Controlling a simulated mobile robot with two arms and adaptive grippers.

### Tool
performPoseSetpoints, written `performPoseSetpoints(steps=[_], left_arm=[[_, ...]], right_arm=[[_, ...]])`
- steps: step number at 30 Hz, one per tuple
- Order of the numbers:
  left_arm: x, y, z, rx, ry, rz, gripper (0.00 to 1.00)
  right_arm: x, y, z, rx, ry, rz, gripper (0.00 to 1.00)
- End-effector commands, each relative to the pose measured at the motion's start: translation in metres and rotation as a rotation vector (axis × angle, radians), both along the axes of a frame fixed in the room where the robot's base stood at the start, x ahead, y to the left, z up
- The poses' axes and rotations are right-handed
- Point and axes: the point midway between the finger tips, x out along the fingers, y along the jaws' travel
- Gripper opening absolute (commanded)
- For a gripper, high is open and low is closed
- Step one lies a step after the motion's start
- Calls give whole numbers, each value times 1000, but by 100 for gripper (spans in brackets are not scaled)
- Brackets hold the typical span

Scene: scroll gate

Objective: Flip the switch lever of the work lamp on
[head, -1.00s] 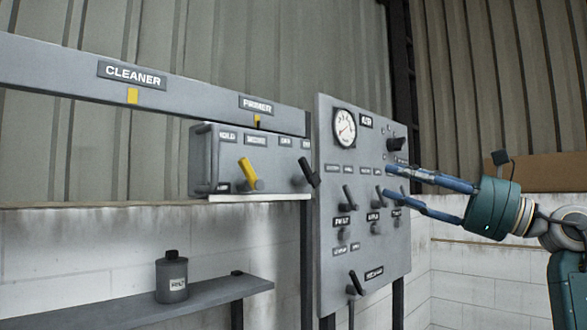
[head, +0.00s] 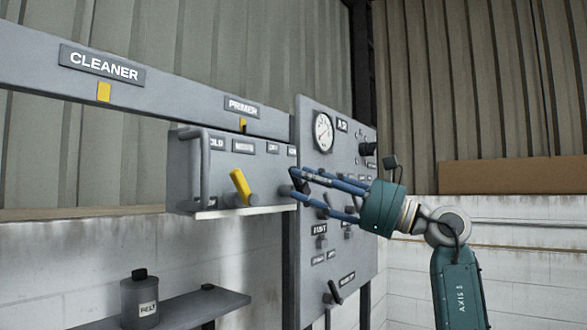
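My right gripper (head: 298,187) reaches in from the right in the head view. Its two blue fingers are spread apart, pointing left across the front of the grey switch panel (head: 308,270). The fingertips overlap the black lever (head: 301,180) at the right end of the grey control box; I cannot tell whether they touch it. The panel carries several other black levers with small labels, such as the one near the bottom (head: 335,291). No lever label naming the work lamp is readable, and no lamp is seen. My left gripper is not in view.
The control box (head: 185,170) has a yellow lever (head: 240,186) and a side handle. A beam (head: 190,103) with CLEANER and PRIMER labels runs above it. A round gauge (head: 323,132) sits at the panel's top. A canister (head: 140,300) stands on a shelf (head: 215,303) below.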

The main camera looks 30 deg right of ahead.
Motion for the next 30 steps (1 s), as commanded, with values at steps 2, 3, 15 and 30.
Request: performPoseSetpoints(steps=[2, 3, 15, 30], left_arm=[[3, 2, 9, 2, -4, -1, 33], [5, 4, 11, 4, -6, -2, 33], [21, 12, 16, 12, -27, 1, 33], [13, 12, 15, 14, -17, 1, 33]], right_arm=[[10, 8, 7, 1, 0, 3, 40], [14, 10, 8, 2, 0, 3, 40], [25, 18, 9, 0, 0, -1, 40], [24, 18, 9, 5, 3, 0, 0]])
